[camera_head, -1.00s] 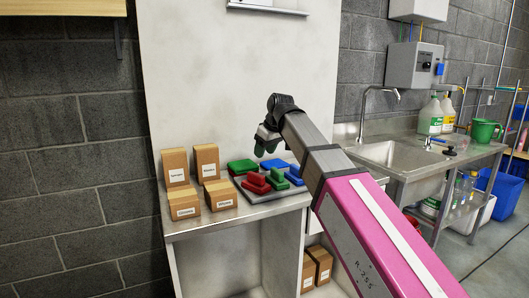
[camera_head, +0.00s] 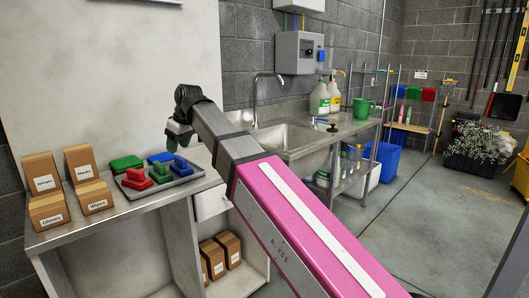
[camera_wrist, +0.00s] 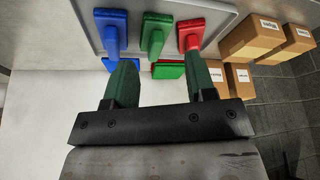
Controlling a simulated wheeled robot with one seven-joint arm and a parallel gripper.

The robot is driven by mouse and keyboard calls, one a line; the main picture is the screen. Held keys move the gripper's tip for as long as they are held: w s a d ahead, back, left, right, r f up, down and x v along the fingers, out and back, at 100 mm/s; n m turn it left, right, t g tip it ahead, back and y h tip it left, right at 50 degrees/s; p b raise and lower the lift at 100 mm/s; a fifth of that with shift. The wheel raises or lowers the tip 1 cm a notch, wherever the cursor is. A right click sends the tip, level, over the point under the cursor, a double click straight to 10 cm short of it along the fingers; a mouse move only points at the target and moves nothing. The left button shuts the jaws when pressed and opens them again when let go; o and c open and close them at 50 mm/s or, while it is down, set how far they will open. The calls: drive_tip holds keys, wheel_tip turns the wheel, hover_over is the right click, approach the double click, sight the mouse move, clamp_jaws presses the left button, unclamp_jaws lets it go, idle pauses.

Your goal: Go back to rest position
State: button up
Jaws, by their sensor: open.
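My gripper (camera_head: 179,138) is open and empty, raised above the counter near the right side of the pad tray. In the wrist view its two green-tipped fingers (camera_wrist: 158,75) stand apart with nothing between them. The grey tray (camera_head: 196,173) holds a red pad (camera_head: 135,179), a green pad (camera_head: 160,174) and a blue pad (camera_head: 181,166) in its front row. Another green pad (camera_head: 126,163) and a blue pad (camera_head: 159,157) lie behind. In the wrist view, blue (camera_wrist: 114,32), green (camera_wrist: 155,36) and red (camera_wrist: 190,34) pads show beyond the fingertips.
Labelled cardboard boxes (camera_head: 41,173) stand on the counter left of the tray, with more boxes (camera_head: 229,250) on the shelf below. A sink (camera_head: 285,137), soap bottles (camera_head: 320,98) and a green jug (camera_head: 363,108) are to the right. The floor (camera_head: 420,220) at right is open.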

drive_tip(key=w+d+f+m+h, duration=0.1)
drive_tip(key=w+d+f+m, duration=0.2)
drive_tip(key=d+f, duration=0.95)
drive_tip(key=w+d+f+m+h, duration=0.1)
drive_tip(key=w+d+f+m, duration=0.25)
drive_tip(key=d+f, duration=0.9)
drive_tip(key=s+d+f+m+h, duration=0.1)
drive_tip(key=s+d+f+m, duration=0.2)
drive_tip(key=d+f, duration=0.7)
drive_tip(key=s+d+f+m+g+h, duration=0.1)
drive_tip(key=s+d+f+m, duration=0.2)
drive_tip(key=s+d+f, duration=0.5)
drive_tip(key=d+f, duration=0.2)
drive_tip(key=d, duration=0.3)
drive_tip(key=shift+d+f+m+g, duration=0.15)
drive_tip(key=shift+f+m+g, duration=0.15)
drive_tip(key=shift+f+m, duration=0.05)
